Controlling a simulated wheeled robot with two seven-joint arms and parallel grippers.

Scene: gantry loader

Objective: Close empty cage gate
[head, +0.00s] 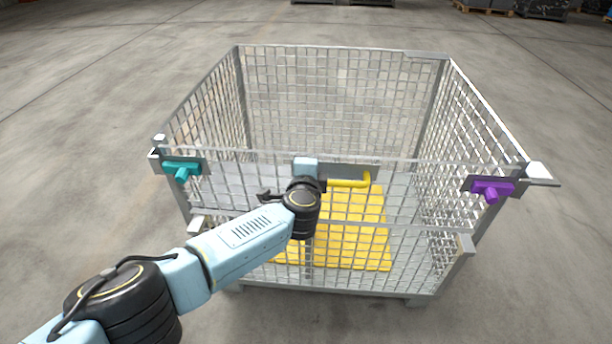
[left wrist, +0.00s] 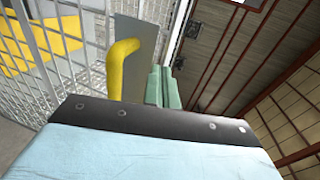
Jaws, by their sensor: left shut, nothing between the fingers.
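The wire-mesh cage (head: 242,95) stands on the floor in front of me. Its front gate (head: 420,195) is up, its top edge about level with the front corner posts. I cannot tell whether it sits fully flush. A yellow handle (head: 350,183) is on a grey plate at the gate's top middle. A teal latch (head: 183,170) is at the left front corner and a purple latch (head: 492,188) at the right. My left gripper (left wrist: 163,86) is shut and empty, beside the yellow handle (left wrist: 122,68) in the left wrist view. My right gripper is not in view.
Yellow panels (head: 355,215) show through the mesh inside the cage, which is otherwise empty. Open concrete floor (head: 80,130) surrounds the cage. Pallets with dark loads (head: 545,8) stand far back at the right.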

